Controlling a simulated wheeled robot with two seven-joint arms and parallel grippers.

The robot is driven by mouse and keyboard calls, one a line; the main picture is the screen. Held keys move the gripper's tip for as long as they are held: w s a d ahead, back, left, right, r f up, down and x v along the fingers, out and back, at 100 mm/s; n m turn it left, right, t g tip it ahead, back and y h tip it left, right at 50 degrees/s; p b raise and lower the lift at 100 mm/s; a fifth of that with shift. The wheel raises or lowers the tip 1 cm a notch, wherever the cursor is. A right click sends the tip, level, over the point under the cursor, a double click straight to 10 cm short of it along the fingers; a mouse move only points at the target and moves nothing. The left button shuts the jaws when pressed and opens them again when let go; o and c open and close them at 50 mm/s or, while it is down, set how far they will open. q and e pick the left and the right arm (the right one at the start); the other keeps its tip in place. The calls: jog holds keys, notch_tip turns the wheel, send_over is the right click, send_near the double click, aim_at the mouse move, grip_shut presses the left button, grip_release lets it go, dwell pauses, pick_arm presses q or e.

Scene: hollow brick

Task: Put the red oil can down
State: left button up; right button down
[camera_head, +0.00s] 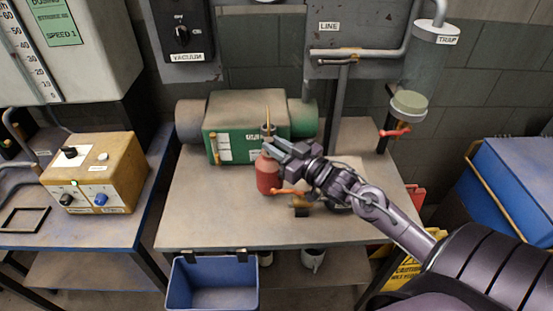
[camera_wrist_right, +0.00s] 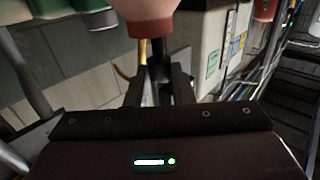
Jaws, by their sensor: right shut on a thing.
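The red oil can (camera_head: 267,175) is upright at the middle of the grey workbench (camera_head: 205,210), in front of the green pump. My right gripper (camera_head: 270,147) reaches in from the right and is shut on its upper part, below the thin spout. I cannot tell whether the can's base touches the bench top. In the right wrist view the can's reddish body (camera_wrist_right: 150,14) shows at the top edge, with the gripper fingers (camera_wrist_right: 158,85) at its dark narrow neck. My left gripper is not in view.
The green pump (camera_head: 238,128) stands close behind the can. An orange-handled valve (camera_head: 297,195) is just right of it. A blue bin (camera_head: 212,285) hangs at the front edge. The bench's front left is clear. A yellow control box (camera_head: 95,172) stands on the left table.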

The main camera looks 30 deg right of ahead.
aim_at(275, 160)
jog(key=shift+f, duration=0.15)
notch_tip(275, 160, down, 4)
jog(key=shift+r, duration=0.25)
jog(key=shift+f, duration=0.4)
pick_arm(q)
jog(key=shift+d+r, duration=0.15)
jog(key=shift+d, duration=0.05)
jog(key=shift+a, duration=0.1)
pick_arm(e)
jog(key=c, duration=1.3)
grip_release()
jog(key=shift+f, duration=0.15)
jog(key=shift+o, duration=0.2)
